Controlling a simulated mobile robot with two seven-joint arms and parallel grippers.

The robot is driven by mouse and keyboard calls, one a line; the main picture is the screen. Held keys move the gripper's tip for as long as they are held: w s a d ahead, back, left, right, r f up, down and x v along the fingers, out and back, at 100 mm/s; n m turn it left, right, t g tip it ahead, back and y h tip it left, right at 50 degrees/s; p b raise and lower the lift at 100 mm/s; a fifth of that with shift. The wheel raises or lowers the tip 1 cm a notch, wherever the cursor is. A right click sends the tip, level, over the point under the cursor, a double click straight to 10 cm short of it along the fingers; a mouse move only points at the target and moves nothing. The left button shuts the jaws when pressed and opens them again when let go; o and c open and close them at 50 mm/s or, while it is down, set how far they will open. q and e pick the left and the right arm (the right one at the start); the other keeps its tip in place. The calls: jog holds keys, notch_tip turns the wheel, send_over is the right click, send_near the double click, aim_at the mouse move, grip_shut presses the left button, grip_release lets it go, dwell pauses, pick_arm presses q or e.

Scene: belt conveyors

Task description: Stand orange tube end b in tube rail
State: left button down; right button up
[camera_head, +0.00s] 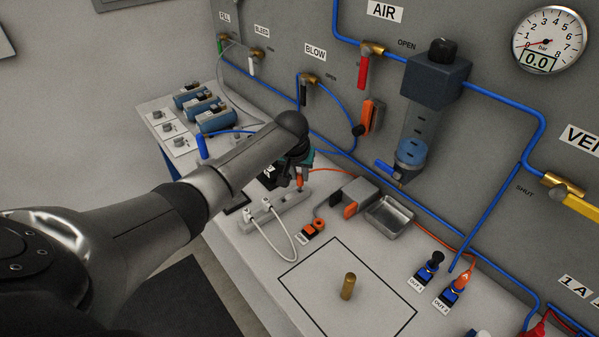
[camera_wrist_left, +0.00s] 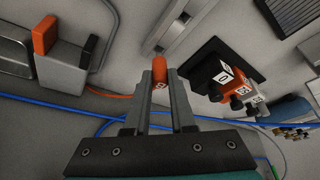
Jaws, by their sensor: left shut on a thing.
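My left gripper (camera_head: 299,168) reaches in over the tube rail (camera_head: 291,200), a light grey bar on the bench. It is shut on an orange tube end (camera_head: 299,183), which points down at the far right part of the rail. In the left wrist view, the orange tube end (camera_wrist_left: 159,68) sits between the fingertips (camera_wrist_left: 159,84), close to the rail (camera_wrist_left: 187,32). I cannot tell whether it touches or enters the rail. The orange tube (camera_wrist_left: 108,95) trails behind the gripper. My right gripper is not in view.
A white tube (camera_head: 288,246) has its ends at the rail's left part. A grey block with an orange part (camera_head: 350,210) and a metal tray (camera_head: 391,213) stand to the right. A brass cylinder (camera_head: 348,286) stands in a marked square. Blue tubes run along the wall.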

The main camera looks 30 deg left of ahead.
aim_at(299, 176)
pick_arm(q)
jog(key=shift+f+p, duration=0.3)
jog(key=shift+f, duration=0.75)
dwell(1.4)
jog(key=shift+c, duration=1.4)
grip_release()
notch_tip(299, 176, up, 7)
jog(key=p, duration=0.8)
jog(key=shift+s, duration=0.1)
